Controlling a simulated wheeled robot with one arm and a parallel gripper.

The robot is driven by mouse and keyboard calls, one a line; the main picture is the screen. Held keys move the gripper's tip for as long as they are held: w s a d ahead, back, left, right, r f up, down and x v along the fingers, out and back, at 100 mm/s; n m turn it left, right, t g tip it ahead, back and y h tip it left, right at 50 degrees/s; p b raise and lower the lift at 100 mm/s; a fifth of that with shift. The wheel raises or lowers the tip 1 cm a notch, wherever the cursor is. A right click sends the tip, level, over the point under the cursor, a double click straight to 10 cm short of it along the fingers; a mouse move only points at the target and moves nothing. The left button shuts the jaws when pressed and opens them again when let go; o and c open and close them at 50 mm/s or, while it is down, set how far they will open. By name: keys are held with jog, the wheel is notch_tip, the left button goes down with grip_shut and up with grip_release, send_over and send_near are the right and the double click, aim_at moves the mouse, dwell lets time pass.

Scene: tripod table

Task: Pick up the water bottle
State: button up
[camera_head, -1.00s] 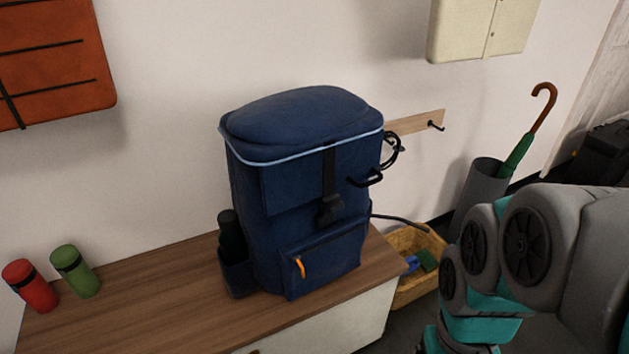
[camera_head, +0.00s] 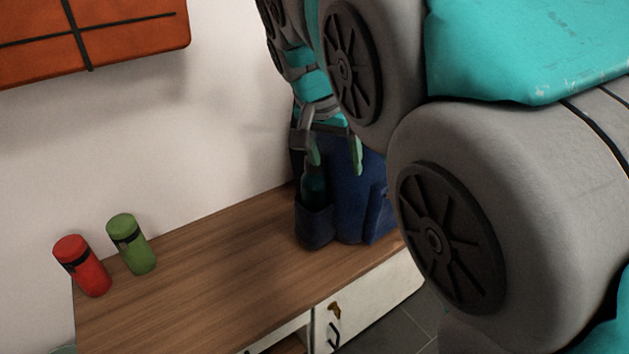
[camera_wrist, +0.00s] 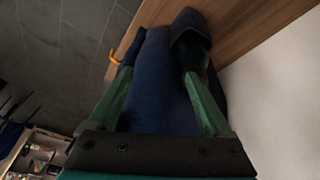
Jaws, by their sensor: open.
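A dark bottle (camera_head: 314,183) stands upright in the side pocket of the blue backpack (camera_head: 350,190) on the bench. Its upper part is partly hidden by my gripper. My gripper (camera_head: 336,156) is open, at the top of the backpack and bottle. One green finger is in front of the bottle's upper part and the other is over the backpack. In the wrist view, the blue backpack (camera_wrist: 158,75) lies between the open fingers (camera_wrist: 152,88), and the dark pocket (camera_wrist: 190,28) is beyond the right fingertip. I cannot tell whether a finger touches the bottle.
A red bottle (camera_head: 82,265) and a green bottle (camera_head: 132,244) with black bands stand on the left of the wooden bench (camera_head: 215,265). The bench between them and the backpack is clear. An orange case (camera_head: 110,35) is on the wall. My arm hides the right side.

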send_over(314, 181)
jog(key=s, duration=0.1)
jog(key=shift+w+a+f+m+t, duration=0.2)
jog(key=shift+a+f+m+t, duration=0.15)
jog(key=shift+f, duration=0.2)
jog(key=shift+w+d+f, duration=0.15)
jog(key=shift+w+f, duration=0.25)
jog(key=shift+f, duration=0.05)
jog(key=x, duration=0.4)
jog(key=shift+w, duration=0.3)
grip_shut()
dwell(0.4)
